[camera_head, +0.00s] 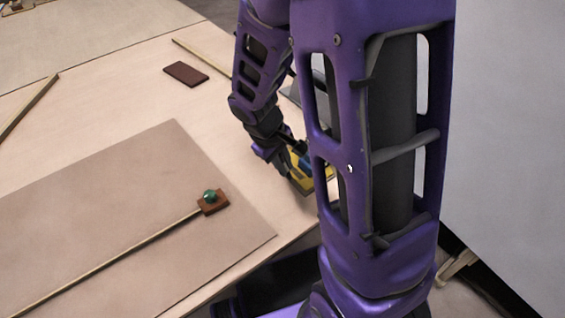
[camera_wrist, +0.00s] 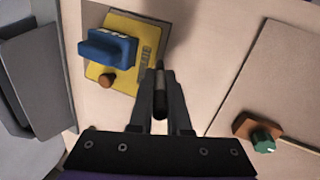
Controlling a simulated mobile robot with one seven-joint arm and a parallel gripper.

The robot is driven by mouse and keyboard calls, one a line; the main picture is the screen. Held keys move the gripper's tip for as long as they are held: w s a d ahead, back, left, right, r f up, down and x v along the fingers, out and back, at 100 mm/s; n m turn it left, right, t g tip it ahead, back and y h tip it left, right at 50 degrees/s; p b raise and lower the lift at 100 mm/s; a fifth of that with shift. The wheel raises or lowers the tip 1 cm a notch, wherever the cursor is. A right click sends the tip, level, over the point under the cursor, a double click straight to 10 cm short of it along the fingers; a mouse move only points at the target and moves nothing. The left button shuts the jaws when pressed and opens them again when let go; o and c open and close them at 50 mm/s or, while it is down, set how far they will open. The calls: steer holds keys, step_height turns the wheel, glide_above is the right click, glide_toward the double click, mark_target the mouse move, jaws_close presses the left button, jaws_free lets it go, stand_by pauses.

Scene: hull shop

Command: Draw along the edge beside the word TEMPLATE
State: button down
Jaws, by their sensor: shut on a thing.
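The yellow template (camera_wrist: 109,67) lies on the table in the wrist view, with a blue handle (camera_wrist: 106,47) and a brown knob (camera_wrist: 106,80) on it. Dark lettering runs along its right edge; only part of the word is legible. My gripper (camera_wrist: 161,85) is shut on a dark, slim marking tool (camera_wrist: 159,80), whose end points toward the table just right of the lettered edge. I cannot tell whether the tip touches the table. In the head view the template (camera_head: 302,186) is partly hidden by my arm.
A large flat sheet (camera_head: 120,215) lies left of the template, with a wooden strip (camera_head: 120,255) and a brown block with a green knob (camera_head: 211,199) on it. A dark brown slab (camera_head: 186,73) lies farther back. A grey object (camera_wrist: 35,75) stands left of the template.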

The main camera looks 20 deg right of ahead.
steer(key=shift+s+d, duration=0.25)
steer(key=shift+s, duration=0.3)
steer(key=shift+s, duration=0.2)
steer(key=shift+s+d+b, duration=0.2)
steer(key=shift+s+b, duration=0.1)
steer(key=shift+s, duration=0.25)
steer(key=shift+s, duration=0.1)
steer(key=shift+s+d, duration=0.15)
steer(key=shift+s, duration=0.2)
step_height(320, 180, up, 13)
steer(key=p, duration=1)
steer(key=shift+p, duration=0.3)
steer(key=shift+f, duration=0.15)
